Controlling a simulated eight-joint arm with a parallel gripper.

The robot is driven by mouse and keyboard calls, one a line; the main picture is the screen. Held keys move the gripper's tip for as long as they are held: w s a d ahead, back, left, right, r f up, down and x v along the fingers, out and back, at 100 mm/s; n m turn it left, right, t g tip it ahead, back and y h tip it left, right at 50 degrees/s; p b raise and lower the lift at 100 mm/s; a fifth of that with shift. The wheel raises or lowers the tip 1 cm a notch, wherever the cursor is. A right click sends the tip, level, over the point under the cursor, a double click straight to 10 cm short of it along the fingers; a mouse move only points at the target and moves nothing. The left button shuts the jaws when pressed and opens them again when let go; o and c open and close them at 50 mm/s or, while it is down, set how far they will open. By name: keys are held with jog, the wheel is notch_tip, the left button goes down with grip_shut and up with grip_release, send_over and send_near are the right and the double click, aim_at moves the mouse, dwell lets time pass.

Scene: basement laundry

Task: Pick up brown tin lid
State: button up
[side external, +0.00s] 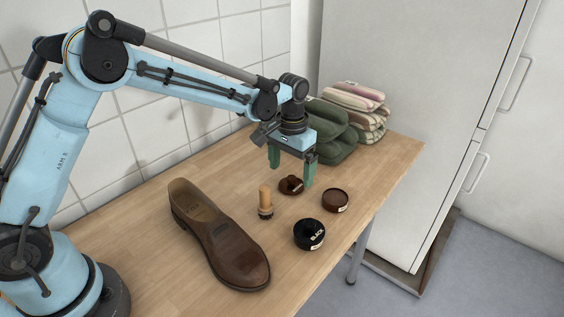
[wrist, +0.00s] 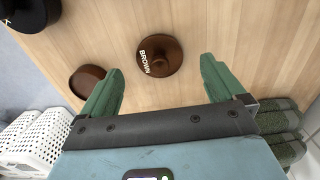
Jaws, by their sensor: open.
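The brown tin lid (side external: 291,185) is a round dark-brown disc with a raised knob, lying on the wooden table. In the wrist view the lid (wrist: 160,58) shows a white "BROWN" label. My gripper (side external: 292,168) points down above the lid, with its green fingers apart and nothing between them. In the wrist view the lid lies just ahead of the gap between the fingers (wrist: 161,72). The open brown tin (side external: 335,201) sits to the right of the lid; it also shows at left in the wrist view (wrist: 86,80).
A black tin (side external: 309,235) and a wooden-handled brush (side external: 265,202) stand near the lid. A brown shoe (side external: 219,235) lies at left. Folded green cloths (side external: 333,125) and striped cloths (side external: 360,104) are stacked behind. White baskets (wrist: 38,140) show beyond the table edge.

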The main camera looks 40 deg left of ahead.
aim_at(291, 177)
jog(key=shift+f, duration=1.6)
jog(key=c, duration=1.1)
